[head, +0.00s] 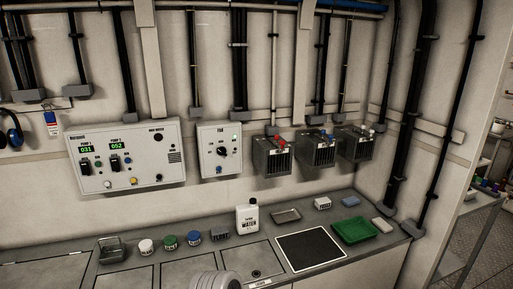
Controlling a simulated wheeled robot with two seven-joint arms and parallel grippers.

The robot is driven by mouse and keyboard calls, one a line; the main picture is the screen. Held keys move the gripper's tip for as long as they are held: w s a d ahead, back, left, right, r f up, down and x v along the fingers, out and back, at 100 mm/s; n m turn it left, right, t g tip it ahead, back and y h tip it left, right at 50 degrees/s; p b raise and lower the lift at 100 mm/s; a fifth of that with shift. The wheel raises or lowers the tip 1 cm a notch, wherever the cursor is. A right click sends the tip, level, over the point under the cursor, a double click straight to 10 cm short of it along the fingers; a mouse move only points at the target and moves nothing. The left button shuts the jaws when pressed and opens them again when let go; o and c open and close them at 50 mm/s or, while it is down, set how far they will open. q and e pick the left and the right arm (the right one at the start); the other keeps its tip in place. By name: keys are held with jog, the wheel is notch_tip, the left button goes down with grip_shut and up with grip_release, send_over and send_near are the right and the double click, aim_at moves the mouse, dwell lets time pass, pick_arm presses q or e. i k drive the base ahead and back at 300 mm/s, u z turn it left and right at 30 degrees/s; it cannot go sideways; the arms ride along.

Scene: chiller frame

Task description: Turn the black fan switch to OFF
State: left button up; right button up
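The black fan switch (222,151) is a small round knob in the middle of a white wall box (208,168) whose heading appears to read FAN. Small marks surround the knob, but they are too small to read, and I cannot tell which one it points to. A pale green light (235,137) sits above the knob to the right, and a small blue part (218,169) sits below it. Neither of my grippers is in view, and nothing touches the switch.
A larger white pump panel (110,175) hangs to the left. Several dark grey boxes (272,160) hang to the right. Below runs a grey counter (180,262) with jars, a white water container (247,218), a black mat (311,251) and a green tray (373,231). The space before the box is clear.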

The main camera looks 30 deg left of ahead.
aim_at(222, 150)
jog(key=u, duration=0.4)
jog(key=i, duration=1.05)
jog(key=u, duration=0.75)
